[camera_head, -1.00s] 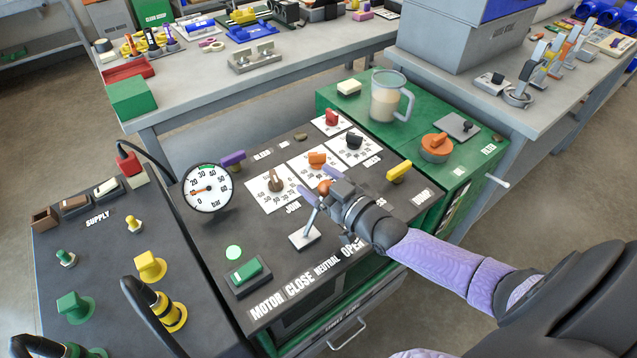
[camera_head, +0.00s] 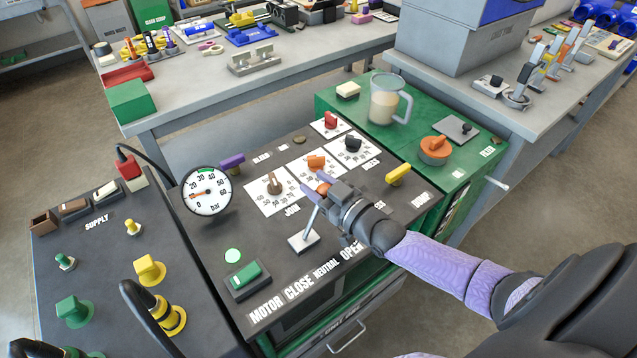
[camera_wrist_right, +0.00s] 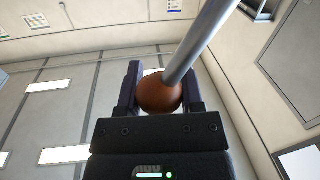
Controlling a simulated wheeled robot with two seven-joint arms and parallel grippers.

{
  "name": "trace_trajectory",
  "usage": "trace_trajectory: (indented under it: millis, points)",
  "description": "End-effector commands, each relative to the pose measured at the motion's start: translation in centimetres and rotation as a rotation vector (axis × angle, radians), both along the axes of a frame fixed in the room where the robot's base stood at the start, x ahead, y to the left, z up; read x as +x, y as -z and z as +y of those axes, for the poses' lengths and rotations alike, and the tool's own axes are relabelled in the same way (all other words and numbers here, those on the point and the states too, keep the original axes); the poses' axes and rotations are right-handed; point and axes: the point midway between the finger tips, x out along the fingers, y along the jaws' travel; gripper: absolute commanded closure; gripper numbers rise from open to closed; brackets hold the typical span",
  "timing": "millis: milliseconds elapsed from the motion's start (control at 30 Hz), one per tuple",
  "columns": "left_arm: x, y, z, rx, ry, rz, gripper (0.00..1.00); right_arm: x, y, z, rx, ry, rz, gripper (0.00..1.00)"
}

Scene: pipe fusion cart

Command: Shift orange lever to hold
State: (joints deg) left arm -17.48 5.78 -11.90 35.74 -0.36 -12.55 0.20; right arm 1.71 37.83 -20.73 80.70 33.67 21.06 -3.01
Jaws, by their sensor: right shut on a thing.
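A lever with an orange-brown ball knob (camera_head: 324,189) and a metal stem rises from a pale base plate (camera_head: 303,242) on the dark console, near the CLOSE, NEUTRAL and OPEN labels. My right gripper (camera_head: 318,184) is shut on this ball, one purple finger on each side. The right wrist view also shows the ball (camera_wrist_right: 160,94) between the fingers (camera_wrist_right: 163,88), with the stem (camera_wrist_right: 200,42) running to the upper right. I cannot read any HOLD label. My left gripper is not in view.
An orange dial knob (camera_head: 316,162), a brown knob (camera_head: 274,184) and a yellow handle (camera_head: 398,175) stand close to the gripper. A pressure gauge (camera_head: 208,191) stands to the left. The green cabinet top holds a clear jug (camera_head: 384,101) and an orange rotary handle (camera_head: 435,147).

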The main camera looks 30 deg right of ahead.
Motion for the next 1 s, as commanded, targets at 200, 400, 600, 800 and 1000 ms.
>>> trace_trajectory:
  millis: [200,400,600,800,1000]
  points:
    - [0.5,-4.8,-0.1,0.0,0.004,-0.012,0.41,-0.3,-1.9,3.3,-0.244,0.002,-0.017,1.0]
    - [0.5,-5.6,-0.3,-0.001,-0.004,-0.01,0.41,-0.5,-1.2,5.4,-0.419,0.0,-0.031,1.0]
    - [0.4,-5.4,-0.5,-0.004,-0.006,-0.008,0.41,-0.5,-1.0,5.5,-0.429,0.0,-0.033,1.0]
    - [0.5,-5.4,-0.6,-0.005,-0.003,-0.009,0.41,-0.4,-1.0,5.4,-0.427,0.0,-0.033,0.25]
    - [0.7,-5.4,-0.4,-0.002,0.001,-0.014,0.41,-0.4,-1.0,5.4,-0.426,0.0,-0.033,0.16]
